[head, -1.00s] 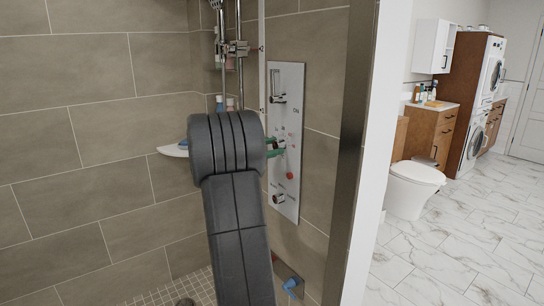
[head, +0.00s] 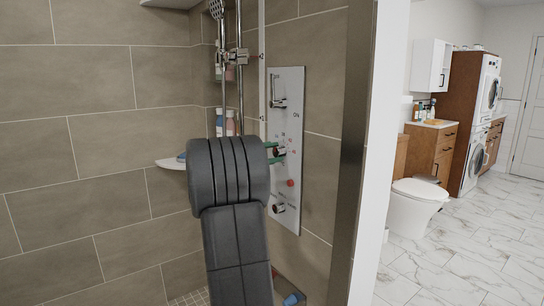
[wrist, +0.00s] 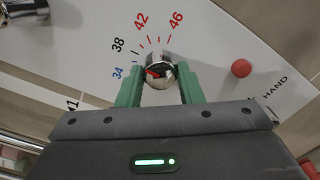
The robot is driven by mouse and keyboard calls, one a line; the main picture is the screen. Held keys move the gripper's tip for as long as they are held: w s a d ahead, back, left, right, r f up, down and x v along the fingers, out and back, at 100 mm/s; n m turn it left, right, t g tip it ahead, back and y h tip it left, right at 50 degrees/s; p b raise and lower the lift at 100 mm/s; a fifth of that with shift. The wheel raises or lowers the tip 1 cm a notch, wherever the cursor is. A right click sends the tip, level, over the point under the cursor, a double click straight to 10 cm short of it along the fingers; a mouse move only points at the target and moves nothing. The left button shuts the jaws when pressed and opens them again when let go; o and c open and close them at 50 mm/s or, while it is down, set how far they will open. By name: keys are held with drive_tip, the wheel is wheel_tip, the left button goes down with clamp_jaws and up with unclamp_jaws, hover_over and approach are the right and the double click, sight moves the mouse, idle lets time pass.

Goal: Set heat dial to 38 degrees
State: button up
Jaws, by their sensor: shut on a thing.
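The heat dial (wrist: 158,73) is a chrome knob with a red pointer mark, on a white panel (head: 304,205). Around it the wrist view shows a scale of 34, 38, 42 and 46. The red mark points left, roughly toward 34; its exact reading is hard to tell. My gripper (wrist: 160,80) has green fingers on both sides of the knob and is shut on it. In the head view the dial (head: 279,151) shows between the green fingertips, while my dark arm hides the rest of the gripper.
A red button (wrist: 241,68) sits right of the dial in the wrist view. In the head view a lower chrome knob (head: 279,208) and an upper lever (head: 278,94) are on the same panel. A corner shelf (head: 171,164) and shower rail (head: 240,85) stand left of the panel.

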drive_tip(key=o, duration=1)
drive_tip(key=shift+a, duration=0.1)
drive_tip(key=v, duration=1.3)
drive_tip(key=shift+s+a+f, duration=0.1)
drive_tip(key=shift+s+a, duration=0.15)
drive_tip(key=shift+s, duration=0.1)
drive_tip(key=x, duration=1.4)
drive_tip(key=shift+a, duration=0.15)
